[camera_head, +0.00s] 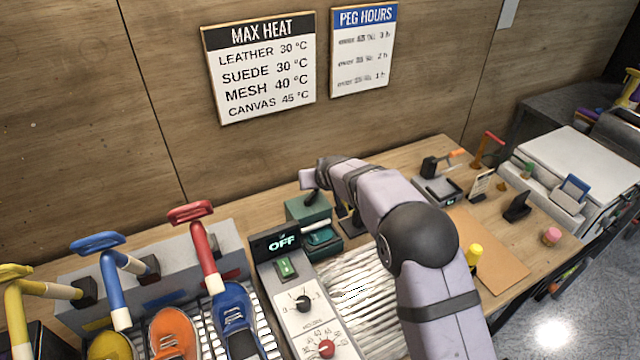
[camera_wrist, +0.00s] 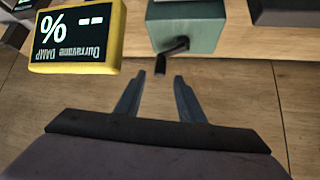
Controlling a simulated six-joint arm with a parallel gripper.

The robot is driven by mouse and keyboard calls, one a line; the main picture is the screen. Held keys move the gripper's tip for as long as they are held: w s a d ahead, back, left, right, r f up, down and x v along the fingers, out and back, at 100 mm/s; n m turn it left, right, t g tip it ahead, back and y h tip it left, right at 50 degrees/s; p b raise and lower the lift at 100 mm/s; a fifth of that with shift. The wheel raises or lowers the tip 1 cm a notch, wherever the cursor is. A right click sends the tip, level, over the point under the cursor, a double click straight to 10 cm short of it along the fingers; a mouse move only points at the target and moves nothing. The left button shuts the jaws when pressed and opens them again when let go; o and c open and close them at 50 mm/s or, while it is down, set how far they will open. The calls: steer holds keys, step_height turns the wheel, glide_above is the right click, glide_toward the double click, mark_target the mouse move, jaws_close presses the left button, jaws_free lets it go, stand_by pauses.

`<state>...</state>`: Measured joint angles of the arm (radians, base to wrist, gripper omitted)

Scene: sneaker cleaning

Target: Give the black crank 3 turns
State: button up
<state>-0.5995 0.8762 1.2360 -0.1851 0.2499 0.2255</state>
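The black crank (camera_wrist: 174,50) sticks out of the face of a green box (camera_wrist: 187,28) in the wrist view. Its handle end hangs downward in the picture. My gripper (camera_wrist: 158,78) is open and empty, its two fingers spread apart. The crank's handle end lies just beyond the fingertips, roughly centred on the gap, and appears not to be between them. My arm hides part of that area, and the fingers are hard to make out there.
A yellow damp meter (camera_wrist: 76,37) is left of the green box in the wrist view. In the head view, a control panel showing OFF (camera_head: 283,243) stands in front, with sneakers (camera_head: 236,320) and coloured pipes to the left. A brown mat (camera_head: 495,265) lies right of my arm.

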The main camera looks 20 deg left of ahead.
steer(key=shift+b+v, duration=0.3)
steer(key=shift+v, duration=0.65)
